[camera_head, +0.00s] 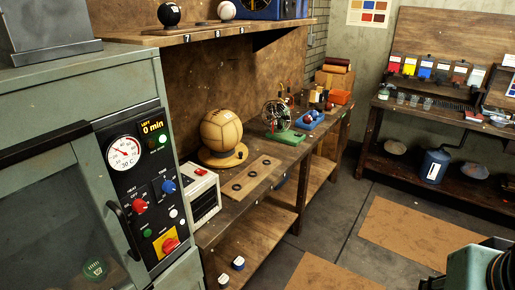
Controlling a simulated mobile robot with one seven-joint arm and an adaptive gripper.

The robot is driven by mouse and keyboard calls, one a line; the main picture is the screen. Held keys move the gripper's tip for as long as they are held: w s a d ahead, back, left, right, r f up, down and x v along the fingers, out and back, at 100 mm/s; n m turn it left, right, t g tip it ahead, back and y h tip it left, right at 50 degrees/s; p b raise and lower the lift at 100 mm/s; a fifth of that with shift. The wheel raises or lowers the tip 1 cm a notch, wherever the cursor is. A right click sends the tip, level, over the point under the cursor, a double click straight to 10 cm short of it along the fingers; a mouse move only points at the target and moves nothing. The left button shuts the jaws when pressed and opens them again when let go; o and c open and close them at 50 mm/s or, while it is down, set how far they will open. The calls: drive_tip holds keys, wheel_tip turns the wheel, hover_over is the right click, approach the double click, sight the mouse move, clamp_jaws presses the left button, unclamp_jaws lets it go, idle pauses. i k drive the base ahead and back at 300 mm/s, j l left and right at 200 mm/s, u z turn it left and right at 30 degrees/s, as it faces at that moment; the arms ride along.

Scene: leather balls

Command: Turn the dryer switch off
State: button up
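The dryer (60,110) is a grey-green cabinet at the left, with a black control panel facing right. Low on the panel, a red rotary switch (170,245) sits on a yellow plate and is turned at a slant; its marking is too small to read. Above it are a red heat knob (139,205) and a blue time knob (168,186). The display (153,126) reads 0 min left, and a green light shows below it. The round dial (124,153) is marked 30 C. Part of my arm shows at the lower right; the gripper's fingers are not in view.
A black door handle (120,225) stands out left of the switch. A white box-shaped device (200,193) is right of the panel. A wooden bench (225,225) with a tan ball (222,131) runs along the wall. Open floor (340,225) lies between bench and arm.

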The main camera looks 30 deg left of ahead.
sight(168, 245)
drive_tip(key=u, duration=2.15)
